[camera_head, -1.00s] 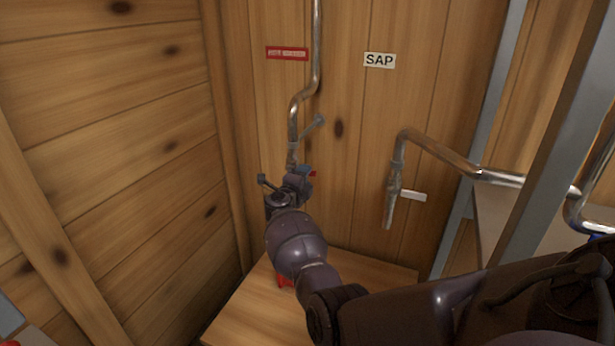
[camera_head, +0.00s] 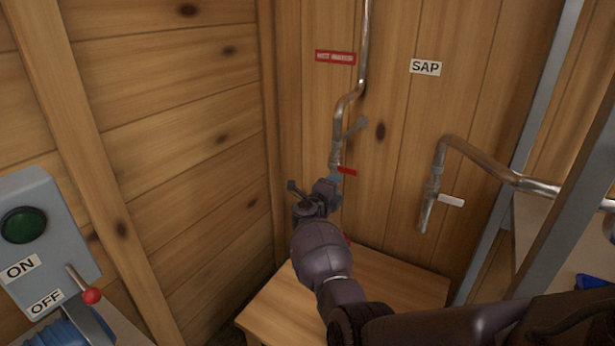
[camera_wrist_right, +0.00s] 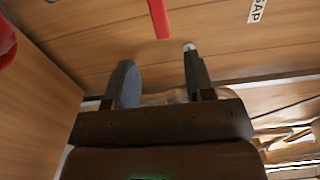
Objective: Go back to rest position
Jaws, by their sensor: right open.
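My right gripper (camera_head: 314,188) is in front of the wooden back wall, just left of and below the red tap handle (camera_head: 347,171) on the pipe under the red label. Its jaws are open and look empty. In the right wrist view, the two fingers (camera_wrist_right: 160,82) stand apart with nothing between them, and a red bar (camera_wrist_right: 159,18) lies beyond them. My right arm comes in from the lower right. My left gripper is not in view.
A wooden table (camera_head: 268,312) stands below my right arm. A second tap with a white handle (camera_head: 451,201) hangs under the SAP sign (camera_head: 425,67). A grey control box (camera_head: 45,240) with a green button and red-knobbed lever is at left. Grey posts stand at right.

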